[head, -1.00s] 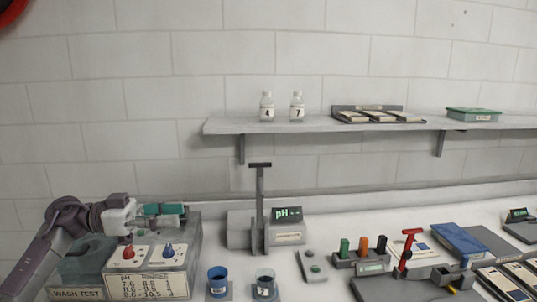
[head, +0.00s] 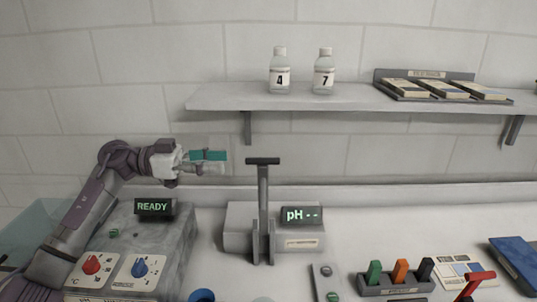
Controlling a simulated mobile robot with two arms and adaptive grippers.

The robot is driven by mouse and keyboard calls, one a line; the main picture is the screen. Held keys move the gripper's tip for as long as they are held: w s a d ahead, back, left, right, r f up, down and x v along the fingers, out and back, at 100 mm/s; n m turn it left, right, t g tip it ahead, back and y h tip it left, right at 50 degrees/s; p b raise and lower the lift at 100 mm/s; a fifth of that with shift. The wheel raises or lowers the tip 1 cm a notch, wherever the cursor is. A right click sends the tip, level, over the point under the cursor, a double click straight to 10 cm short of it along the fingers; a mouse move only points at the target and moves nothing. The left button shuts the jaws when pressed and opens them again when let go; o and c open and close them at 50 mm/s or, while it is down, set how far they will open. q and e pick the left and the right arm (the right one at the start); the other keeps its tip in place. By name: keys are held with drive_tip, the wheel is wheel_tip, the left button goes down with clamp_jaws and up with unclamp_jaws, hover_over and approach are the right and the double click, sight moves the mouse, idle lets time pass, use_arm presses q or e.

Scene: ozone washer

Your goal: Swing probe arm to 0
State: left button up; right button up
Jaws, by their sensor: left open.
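The probe arm (head: 263,200) is a dark grey upright lever with a black crossbar handle on top. It stands vertical in front of the grey pH meter (head: 240,232), whose display (head: 302,215) reads "pH --". My left gripper (head: 222,162) is open and empty, with teal on its upper side. It points right, its tips a short way left of the crossbar at about the same height in the picture, apart from it. I cannot tell its depth relative to the handle. My right gripper is not in view.
Below my left arm is the grey washer box (head: 180,240) with a READY display (head: 155,207), a red knob (head: 92,264) and a blue knob (head: 140,266). A wall shelf (head: 225,97) holds bottles. A rack (head: 395,284) with coloured handles stands front right.

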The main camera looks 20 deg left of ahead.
sight(267, 161)
use_arm(q)
drive_tip(key=p+x, duration=0.3)
drive_tip(key=x, duration=0.7)
drive_tip(key=shift+w, duration=0.1)
drive_tip(key=shift+w+d+f, duration=0.1)
drive_tip(key=shift+w+d, duration=0.05)
drive_tip(key=shift+d, duration=0.45)
clamp_jaws()
